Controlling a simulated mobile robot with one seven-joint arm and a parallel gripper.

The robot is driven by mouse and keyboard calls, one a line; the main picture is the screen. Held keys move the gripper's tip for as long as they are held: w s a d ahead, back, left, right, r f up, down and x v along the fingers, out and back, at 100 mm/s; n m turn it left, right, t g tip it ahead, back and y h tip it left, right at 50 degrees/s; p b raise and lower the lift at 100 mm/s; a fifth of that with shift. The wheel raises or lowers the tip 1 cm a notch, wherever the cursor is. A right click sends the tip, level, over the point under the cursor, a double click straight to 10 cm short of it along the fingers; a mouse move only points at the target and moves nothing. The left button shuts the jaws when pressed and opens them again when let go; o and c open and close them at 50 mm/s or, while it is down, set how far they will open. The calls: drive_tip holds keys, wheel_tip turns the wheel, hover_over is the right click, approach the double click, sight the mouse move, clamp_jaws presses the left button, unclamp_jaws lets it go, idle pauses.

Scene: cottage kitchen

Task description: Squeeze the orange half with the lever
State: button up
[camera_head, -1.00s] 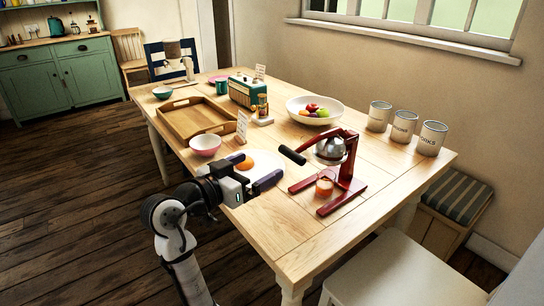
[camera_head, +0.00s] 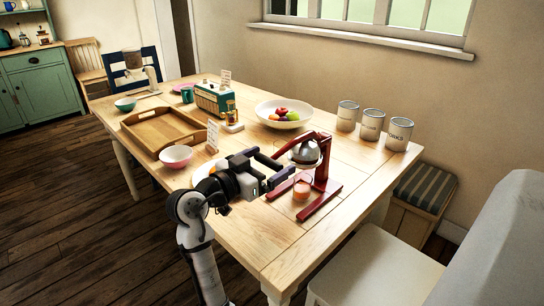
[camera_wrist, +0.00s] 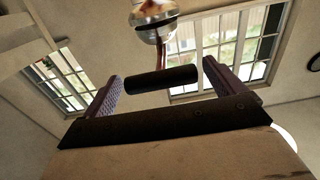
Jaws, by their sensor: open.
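The red juicer (camera_head: 325,185) stands on the table, with a silver dome (camera_head: 305,152) over an orange-coloured piece (camera_head: 302,190) low in its frame. I cannot tell whether that piece is the orange half or a cup. The lever's black handle (camera_head: 270,162) points left. My gripper (camera_head: 274,160) is open at the handle. In the wrist view, the handle (camera_wrist: 162,80) lies crosswise between the two open fingers, apart from both or barely clear of them. The dome (camera_wrist: 152,14) shows beyond it. An orange item (camera_head: 217,168) on the plate is mostly hidden by my arm.
A pink bowl (camera_head: 176,156), a wooden tray (camera_head: 160,133) and a small sign (camera_head: 212,135) lie to the left. A fruit bowl (camera_head: 283,115) and several canisters (camera_head: 372,124) stand behind the juicer. A white chair (camera_head: 385,265) is at the near right. The table's front middle is clear.

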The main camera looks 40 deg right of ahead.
drive_tip(key=shift+w+d, duration=0.1)
drive_tip(key=shift+d, duration=0.85)
drive_tip(key=shift+c, duration=0.2)
